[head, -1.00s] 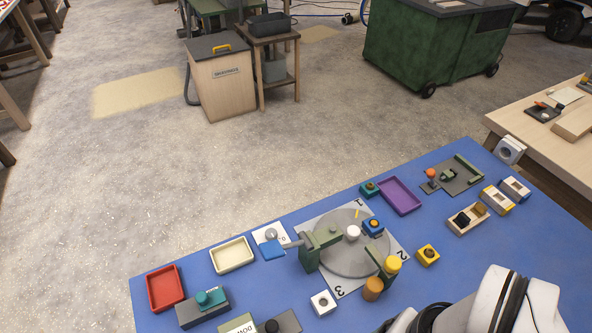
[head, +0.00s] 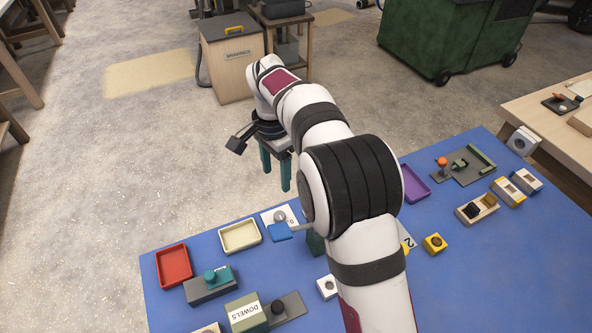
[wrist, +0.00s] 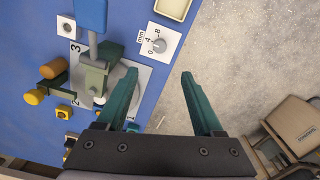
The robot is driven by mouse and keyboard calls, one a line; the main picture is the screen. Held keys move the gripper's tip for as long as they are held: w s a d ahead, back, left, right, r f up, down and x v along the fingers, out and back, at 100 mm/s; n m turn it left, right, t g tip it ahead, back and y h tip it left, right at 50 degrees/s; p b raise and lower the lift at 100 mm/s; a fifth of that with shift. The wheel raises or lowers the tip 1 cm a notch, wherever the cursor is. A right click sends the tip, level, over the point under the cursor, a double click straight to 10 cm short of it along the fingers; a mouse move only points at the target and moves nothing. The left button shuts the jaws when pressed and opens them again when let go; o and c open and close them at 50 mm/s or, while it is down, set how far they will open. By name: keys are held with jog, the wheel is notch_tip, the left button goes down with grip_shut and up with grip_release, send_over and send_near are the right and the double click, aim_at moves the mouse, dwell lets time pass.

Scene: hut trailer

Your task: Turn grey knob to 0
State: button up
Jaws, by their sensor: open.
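The grey knob (head: 280,216) sits on a white dial plate at the far edge of the blue table. My gripper (head: 276,178) is open and empty, raised above the table's far edge. In the wrist view the gripper's (wrist: 160,75) two teal fingers are spread apart, with the knob beyond their tips; they do not touch it.
A green clamp (wrist: 97,73) stands on the numbered turntable, mostly hidden by my arm in the head view. A cream tray (head: 240,236) and a red tray (head: 174,266) are to the left.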

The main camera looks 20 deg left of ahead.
aim_at(279, 215)
notch_tip(279, 215, down, 16)
jog(key=shift+r, duration=0.25)
grip_shut()
